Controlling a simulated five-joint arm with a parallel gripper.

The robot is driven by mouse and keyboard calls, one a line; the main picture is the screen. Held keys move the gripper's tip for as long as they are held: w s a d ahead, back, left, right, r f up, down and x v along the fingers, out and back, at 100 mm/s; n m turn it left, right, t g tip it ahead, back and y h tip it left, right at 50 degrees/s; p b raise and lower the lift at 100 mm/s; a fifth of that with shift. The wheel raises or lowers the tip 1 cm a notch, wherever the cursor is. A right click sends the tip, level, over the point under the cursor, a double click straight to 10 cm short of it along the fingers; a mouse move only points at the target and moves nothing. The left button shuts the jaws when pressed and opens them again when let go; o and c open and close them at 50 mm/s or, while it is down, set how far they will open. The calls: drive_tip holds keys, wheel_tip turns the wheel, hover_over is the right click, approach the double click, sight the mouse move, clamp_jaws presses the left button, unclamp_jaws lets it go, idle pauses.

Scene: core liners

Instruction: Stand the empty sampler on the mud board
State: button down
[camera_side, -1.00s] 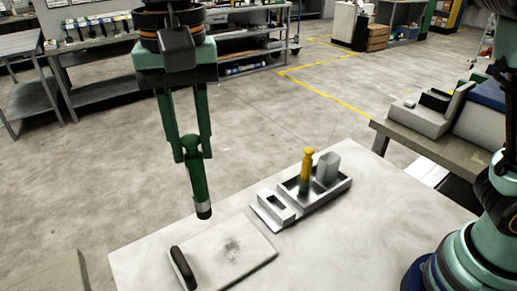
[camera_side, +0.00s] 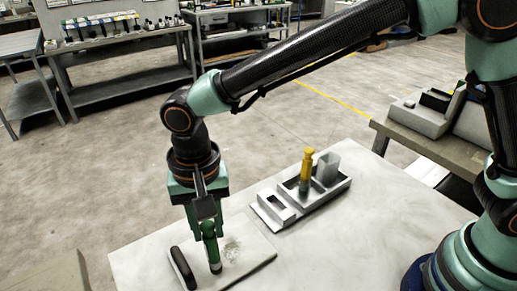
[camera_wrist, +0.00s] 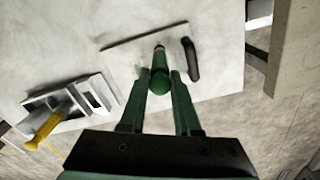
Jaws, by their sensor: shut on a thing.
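My gripper (camera_side: 207,229) is shut on a green sampler (camera_side: 213,256) with a grey lower end. The sampler is close to upright, with its lower end at the surface of the mud board (camera_side: 248,260); I cannot tell whether it bears on it. The board is a pale flat plate with a dark handle (camera_side: 183,268) along its left side and a dark smudge right of the sampler. In the wrist view the green sampler (camera_wrist: 160,80) is between my fingers, over the board (camera_wrist: 128,55). A yellow sampler (camera_side: 307,165) stands in a grey tray (camera_side: 270,219).
The tray is behind and to the right of the board and also holds a grey block-like cup (camera_side: 327,167). The pale table (camera_side: 380,230) is clear between the tray and my base. A side bench (camera_side: 425,143) stands at the right.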

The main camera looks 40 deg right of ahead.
drive_tip(key=shift+f, duration=0.45)
drive_tip(key=c, duration=0.6)
unclamp_jaws()
wheel_tip(320, 180, up, 12)
drive_tip(key=w+d+r+n+t+y, duration=0.1)
drive_tip(key=d+r, duration=0.1)
drive_tip(key=d, duration=0.6)
drive_tip(key=w+d+r+n+t, duration=0.1)
drive_tip(key=d+r, duration=0.1)
drive_tip(key=d, duration=0.6)
drive_tip(key=s+d+f+t, duration=0.1)
drive_tip(key=d, duration=0.4)
drive_tip(key=s+d+f+n+t, duration=0.1)
drive_tip(key=s+d, duration=0.1)
drive_tip(key=d, duration=0.4)
drive_tip(key=s+d+f+n+t+h, duration=0.1)
drive_tip(key=s+d, duration=0.1)
drive_tip(key=d, duration=0.3)
drive_tip(key=shift+s+d+f+t, duration=0.15)
drive_tip(key=shift+s+f+t, duration=0.1)
drive_tip(key=shift+t, duration=0.05)
